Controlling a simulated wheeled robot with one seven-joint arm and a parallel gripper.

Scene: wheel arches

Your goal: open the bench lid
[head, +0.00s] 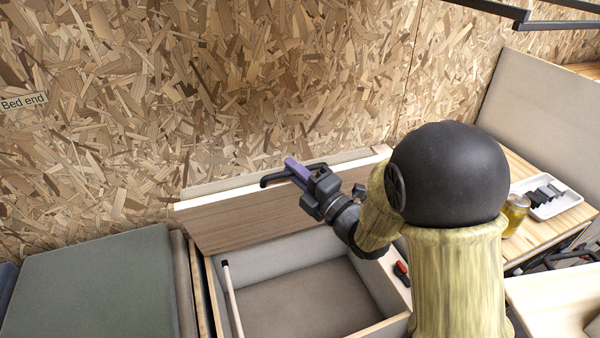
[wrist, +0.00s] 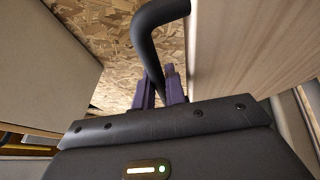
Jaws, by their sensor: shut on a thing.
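The bench lid (head: 255,218) is a wood-faced panel with a pale edge, standing raised at the back of the open bench box (head: 300,285). Its black bar handle (head: 275,179) is at the lid's upper edge. My gripper (head: 296,170), with purple fingers, is shut on the handle. In the wrist view the fingers (wrist: 159,92) close around the curved dark handle (wrist: 150,40), beside the lid's wood face (wrist: 245,45). Part of the lid's right end is hidden behind my arm.
A pale rod (head: 232,295) leans in the box's left side. A red and black tool (head: 402,271) lies on the right rim. Green cushion (head: 90,285) lies left. A jar (head: 515,214) and white tray (head: 547,197) stand on the right counter. The chipboard wall (head: 250,80) is behind.

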